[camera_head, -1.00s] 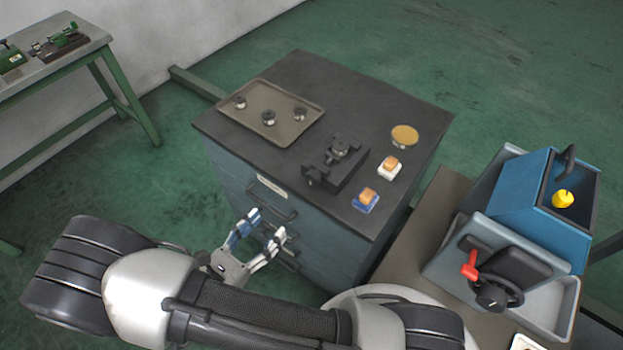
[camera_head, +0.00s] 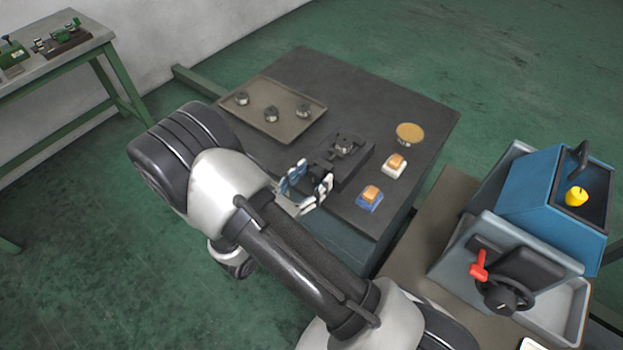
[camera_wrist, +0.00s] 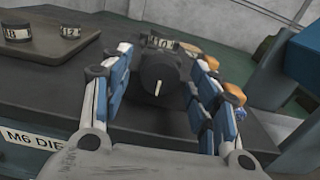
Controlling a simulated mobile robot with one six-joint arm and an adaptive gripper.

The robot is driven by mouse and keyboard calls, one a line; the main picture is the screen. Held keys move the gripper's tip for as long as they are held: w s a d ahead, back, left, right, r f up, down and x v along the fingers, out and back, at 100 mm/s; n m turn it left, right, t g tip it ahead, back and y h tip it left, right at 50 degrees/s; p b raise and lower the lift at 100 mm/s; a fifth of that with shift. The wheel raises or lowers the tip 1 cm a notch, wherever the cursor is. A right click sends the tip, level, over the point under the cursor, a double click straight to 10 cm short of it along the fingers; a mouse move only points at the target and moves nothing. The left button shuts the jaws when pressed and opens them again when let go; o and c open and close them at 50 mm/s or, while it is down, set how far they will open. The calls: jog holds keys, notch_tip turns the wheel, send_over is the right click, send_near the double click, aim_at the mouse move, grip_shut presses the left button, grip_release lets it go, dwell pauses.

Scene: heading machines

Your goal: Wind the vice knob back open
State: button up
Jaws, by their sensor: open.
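The black vice (camera_head: 350,158) stands on the dark cabinet top in the head view, with a metal die in its jaws. Its knob is mostly hidden there behind my gripper (camera_head: 306,186). In the wrist view the round black knob (camera_wrist: 160,76), with a pale mark on its face, sits between the fingers of my gripper (camera_wrist: 165,88). The fingers stand apart on either side of it. I cannot tell whether either finger touches the knob.
A tray (camera_head: 290,134) with 3 dies lies at the left of the cabinet top (camera_head: 345,85). Right of the vice are a blue-based block (camera_head: 369,198), a white-based block (camera_head: 394,165) and a round tan disc (camera_head: 410,132). A blue machine (camera_head: 550,200) stands at right.

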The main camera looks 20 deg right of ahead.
jog(key=c, duration=1.1)
